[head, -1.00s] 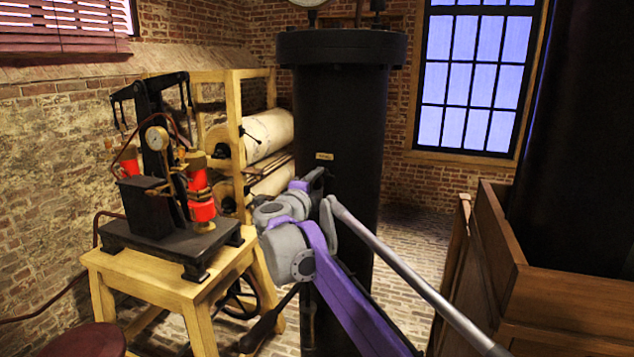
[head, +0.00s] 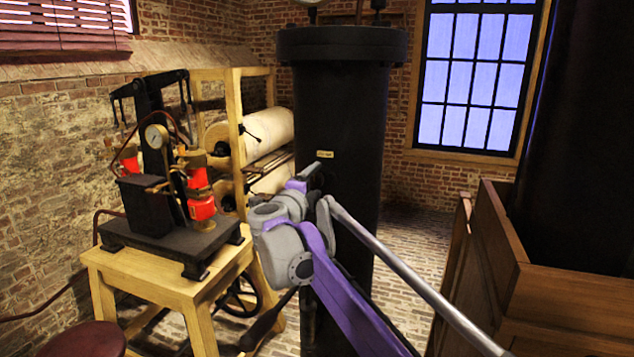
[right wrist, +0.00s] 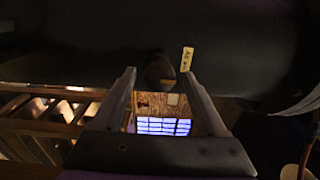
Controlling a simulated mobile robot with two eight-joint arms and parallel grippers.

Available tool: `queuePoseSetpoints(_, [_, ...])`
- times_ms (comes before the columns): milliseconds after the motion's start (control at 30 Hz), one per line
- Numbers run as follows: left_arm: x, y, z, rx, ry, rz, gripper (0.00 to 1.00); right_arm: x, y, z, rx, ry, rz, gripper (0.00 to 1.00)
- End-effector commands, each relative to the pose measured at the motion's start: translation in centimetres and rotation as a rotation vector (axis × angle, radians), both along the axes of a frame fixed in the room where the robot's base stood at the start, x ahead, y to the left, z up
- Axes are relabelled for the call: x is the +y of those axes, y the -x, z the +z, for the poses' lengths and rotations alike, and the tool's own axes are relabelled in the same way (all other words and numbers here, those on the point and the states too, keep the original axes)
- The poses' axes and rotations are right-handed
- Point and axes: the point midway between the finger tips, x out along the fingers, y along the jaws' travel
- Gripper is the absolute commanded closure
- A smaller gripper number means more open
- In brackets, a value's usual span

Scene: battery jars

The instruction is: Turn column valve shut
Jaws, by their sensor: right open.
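The tall black column (head: 345,125) stands in the middle of the head view, with a small brass label on its front. My right gripper (head: 309,171) is at the column's front, just below and left of the label, and is mostly hidden by my wrist. In the right wrist view my right gripper (right wrist: 161,76) is open, its two fingers spread toward the column. A dark rounded knob (right wrist: 160,72), seemingly the column valve, shows between the fingertips, beside the label (right wrist: 187,59). I cannot tell whether a finger touches it. My left gripper is out of view.
A wooden table (head: 180,283) with a black-and-red pump apparatus (head: 155,160) stands left of the column. Behind it is a wooden rack (head: 237,130) with pale rolls. A wooden crate (head: 510,255) stands at the right. Brick floor shows between crate and column.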

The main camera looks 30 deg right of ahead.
Motion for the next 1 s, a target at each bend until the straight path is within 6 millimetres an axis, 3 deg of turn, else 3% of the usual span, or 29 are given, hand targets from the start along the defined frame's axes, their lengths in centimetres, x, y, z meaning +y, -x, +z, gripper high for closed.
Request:
queuePoseSetpoints(200, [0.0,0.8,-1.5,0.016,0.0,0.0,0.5,3.6,3.0,-0.5,0.004,0.0,0.004,0.25])
queuePoseSetpoints(400, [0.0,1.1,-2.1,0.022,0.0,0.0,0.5,6.0,5.1,-0.3,0.002,0.001,0.002,0.25])
queuePoseSetpoints(1000, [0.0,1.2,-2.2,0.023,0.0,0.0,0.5,6.9,5.9,-0.1,0.0,0.0,0.0,0.25])
